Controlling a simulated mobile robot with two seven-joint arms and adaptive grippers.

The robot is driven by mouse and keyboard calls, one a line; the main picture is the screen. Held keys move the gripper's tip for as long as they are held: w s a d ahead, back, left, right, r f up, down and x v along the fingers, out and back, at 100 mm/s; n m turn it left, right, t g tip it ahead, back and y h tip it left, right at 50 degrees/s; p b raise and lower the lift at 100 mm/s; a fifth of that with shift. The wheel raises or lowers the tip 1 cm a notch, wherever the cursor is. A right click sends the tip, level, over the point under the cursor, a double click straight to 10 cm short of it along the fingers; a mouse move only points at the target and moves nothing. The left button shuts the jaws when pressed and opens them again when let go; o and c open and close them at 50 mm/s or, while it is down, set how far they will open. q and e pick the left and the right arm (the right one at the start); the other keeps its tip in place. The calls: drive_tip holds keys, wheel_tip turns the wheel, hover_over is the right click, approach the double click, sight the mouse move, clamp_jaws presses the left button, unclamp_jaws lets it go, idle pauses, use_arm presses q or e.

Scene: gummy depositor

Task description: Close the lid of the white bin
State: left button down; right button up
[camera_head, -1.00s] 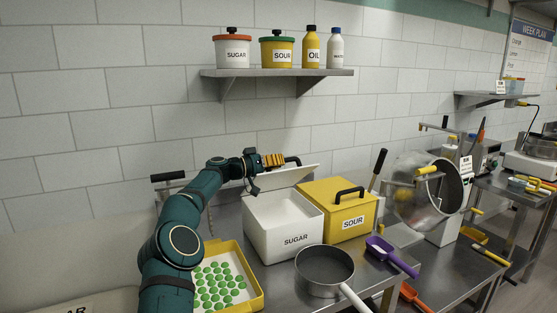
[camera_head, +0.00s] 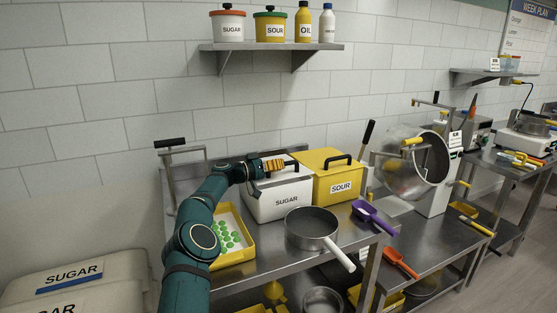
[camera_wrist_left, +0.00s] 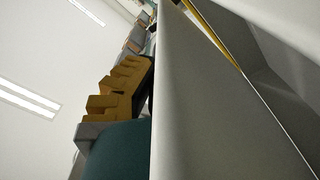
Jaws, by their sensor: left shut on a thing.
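The white bin (camera_head: 279,205), labelled SUGAR, stands on the steel table. Its white lid (camera_head: 286,175) lies low over the bin's top, flat or nearly flat; I cannot tell whether it is fully seated. A dark handle shows on the lid. My left gripper (camera_head: 273,164), with yellow fingers, is at this handle and shut on it. In the left wrist view, the yellow fingers (camera_wrist_left: 120,90) show beside a large pale surface, and the handle is hidden. My right gripper is not in view.
A yellow SOUR bin (camera_head: 338,178) stands close on the right. A pan (camera_head: 311,226) is in front, and a yellow tray (camera_head: 236,258) with green gummies is at front left. A purple scoop (camera_head: 372,216) lies at right. A shelf (camera_head: 280,46) hangs above.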

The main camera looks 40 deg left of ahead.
sight(271, 177)
use_arm(q)
drive_tip(key=shift+d+f, duration=0.25)
drive_tip(key=shift+f, duration=0.65)
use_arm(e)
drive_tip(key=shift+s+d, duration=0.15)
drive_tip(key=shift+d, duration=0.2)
use_arm(q)
drive_tip(key=shift+f, duration=0.1)
drive_tip(key=c, duration=0.9)
unclamp_jaws()
drive_tip(key=shift+s, duration=0.1)
drive_tip(key=shift+f+v, duration=0.2)
drive_tip(key=shift+v, duration=1.15)
drive_tip(key=v, duration=0.9)
drive_tip(key=shift+s+a+r, duration=0.15)
drive_tip(key=shift+r, duration=0.25)
